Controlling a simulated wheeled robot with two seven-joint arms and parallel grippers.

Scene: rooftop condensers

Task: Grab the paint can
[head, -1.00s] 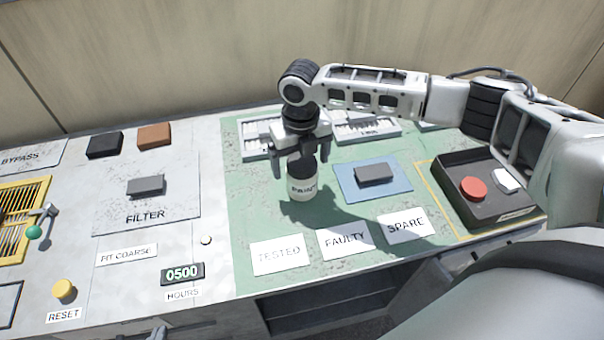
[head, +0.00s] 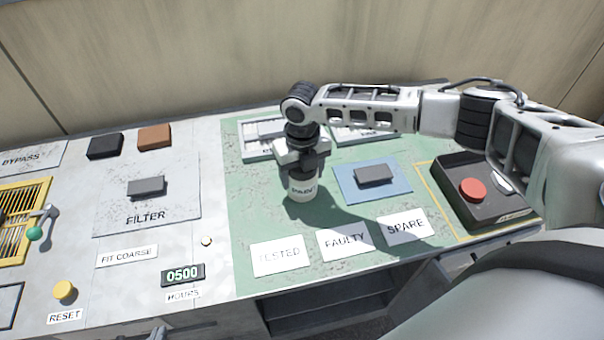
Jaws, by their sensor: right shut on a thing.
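The paint can (head: 302,191) is small, with a white band lettered PAINT and a dark upper part. It stands upright on the green part of the bench, left of the blue pad. My right gripper (head: 304,170) comes down from above and is shut on the can's dark upper part. The fingers hide much of the can's top. I cannot tell any gap between the can's base and the bench.
A grey block (head: 373,174) lies on the blue pad (head: 400,189) just right of the can. White trays (head: 262,152) lie behind it. TESTED (head: 280,256), FAULTY (head: 344,242) and SPARE (head: 406,227) labels lie in front. A box with a red button (head: 473,190) stands at right.

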